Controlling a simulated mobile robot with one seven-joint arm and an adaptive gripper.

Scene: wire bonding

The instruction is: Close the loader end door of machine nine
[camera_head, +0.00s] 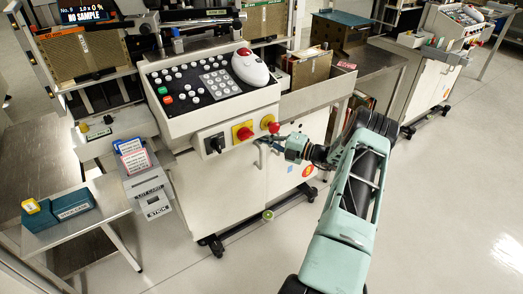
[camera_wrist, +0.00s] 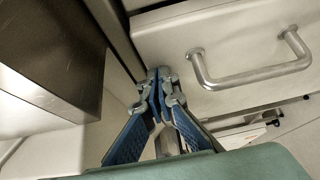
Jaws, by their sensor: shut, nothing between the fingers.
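Machine nine (camera_head: 225,185) is a white cabinet with a sloped keypad console, below a screen (camera_head: 88,12) reading No. 9. My gripper (camera_head: 268,142) is at its front, just below the red and yellow knobs, beside the cabinet doors. In the wrist view my gripper (camera_wrist: 160,72) is shut and empty, its blue-padded fingers together. Its tips are close to a pale panel with a bar handle (camera_wrist: 250,78), left of that handle; contact is unclear. A dark metal panel (camera_wrist: 50,55) is to the left. I cannot tell which panel is the loader end door, nor whether it is ajar.
A lot card box (camera_head: 150,190) hangs at the machine's left, by a side table with a teal box (camera_head: 75,212). Casters (camera_head: 214,246) stick out at the cabinet's base. A second machine (camera_head: 420,85) stands behind right. The floor at right is clear.

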